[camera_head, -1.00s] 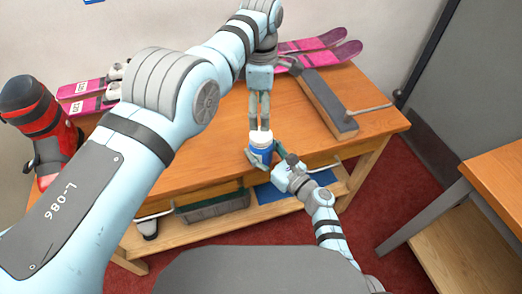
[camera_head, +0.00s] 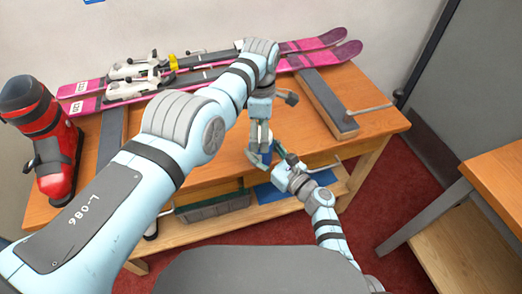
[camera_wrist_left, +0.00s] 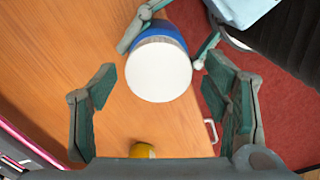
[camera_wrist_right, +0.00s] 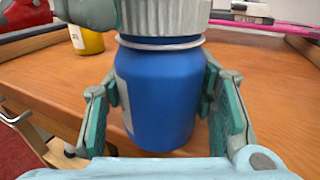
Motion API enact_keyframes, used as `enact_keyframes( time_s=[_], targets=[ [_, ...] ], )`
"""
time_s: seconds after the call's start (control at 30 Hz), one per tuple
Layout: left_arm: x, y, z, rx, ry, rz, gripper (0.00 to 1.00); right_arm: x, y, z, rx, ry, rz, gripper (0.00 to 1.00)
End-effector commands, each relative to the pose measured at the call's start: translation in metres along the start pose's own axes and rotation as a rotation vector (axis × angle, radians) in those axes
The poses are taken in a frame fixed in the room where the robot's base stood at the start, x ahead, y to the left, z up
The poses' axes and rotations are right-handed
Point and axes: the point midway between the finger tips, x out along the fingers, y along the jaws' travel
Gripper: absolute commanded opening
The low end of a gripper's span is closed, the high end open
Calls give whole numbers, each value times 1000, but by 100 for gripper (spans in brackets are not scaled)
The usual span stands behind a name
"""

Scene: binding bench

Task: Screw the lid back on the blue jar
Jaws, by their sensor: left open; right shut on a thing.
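The blue jar (camera_wrist_right: 160,95) is on its side of the bench nearest me, and my right gripper (camera_wrist_right: 165,115) is shut on its body. It stands upright in the right wrist view. A pale ribbed lid (camera_wrist_right: 165,15) sits on its top, with a light ring showing below it. From above, the lid is a white disc (camera_wrist_left: 158,72) in the left wrist view. My left gripper (camera_wrist_left: 163,95) is open, with its fingers apart on either side of the lid. In the head view, my left gripper (camera_head: 262,142) largely hides the lid, and little of the jar shows.
A yellow container (camera_wrist_right: 87,40) stands behind the jar. Pink skis (camera_head: 200,75) lie along the back of the bench (camera_head: 215,145). A red boot (camera_head: 52,140) stands at the left, and a grey bar with a handle (camera_head: 328,105) lies at the right.

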Motion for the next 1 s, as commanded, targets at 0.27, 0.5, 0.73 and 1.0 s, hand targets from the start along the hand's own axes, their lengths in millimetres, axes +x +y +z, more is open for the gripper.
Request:
enact_keyframes(
  time_s=[0.27,0.5,0.73,1.0],
  targets=[
    [0,0,0,0,1,0,63,0,0,-1,-1,2,-1,0],
    [0,0,0,0,1,-1,24,0,0,-1,0,2,-1,0],
    [1,-1,0,114,1,-4,17,0,0,-1,0,2,-2,0],
    [2,-1,-1,1164,-2,-6,17,0,-1,-1,0,2,-3,0]
  ],
)
